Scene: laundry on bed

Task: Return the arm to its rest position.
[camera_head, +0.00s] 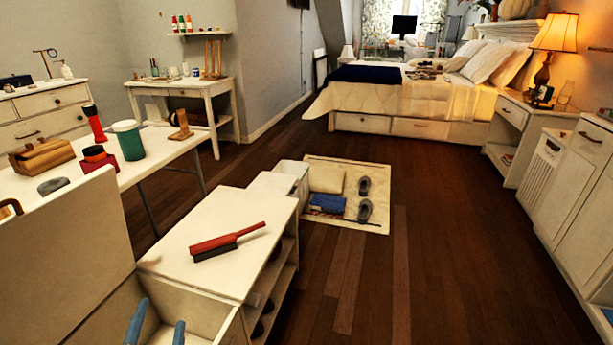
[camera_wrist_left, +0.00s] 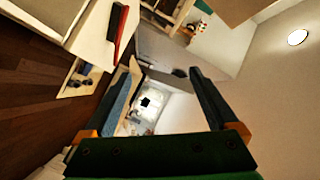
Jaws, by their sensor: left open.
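My left gripper (camera_head: 157,328) shows at the bottom edge of the head view. Its two blue fingers stand apart with nothing between them, over the open white bin section of the low cabinet (camera_head: 180,265). In the left wrist view the fingers of my left gripper (camera_wrist_left: 160,75) are spread wide and empty, with the room blurred behind them. The rest of the left arm is out of the frame. A small blue patch at the right edge of the head view may be part of my right gripper, but too little of it shows to tell.
A red-handled brush (camera_head: 226,240) lies on the low cabinet top. A raised white panel (camera_head: 60,270) stands left of my left gripper. A white table (camera_head: 75,172) with several items is behind it. A mat (camera_head: 352,165) with slippers lies farther off. The wooden floor (camera_head: 430,260) to the right is clear.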

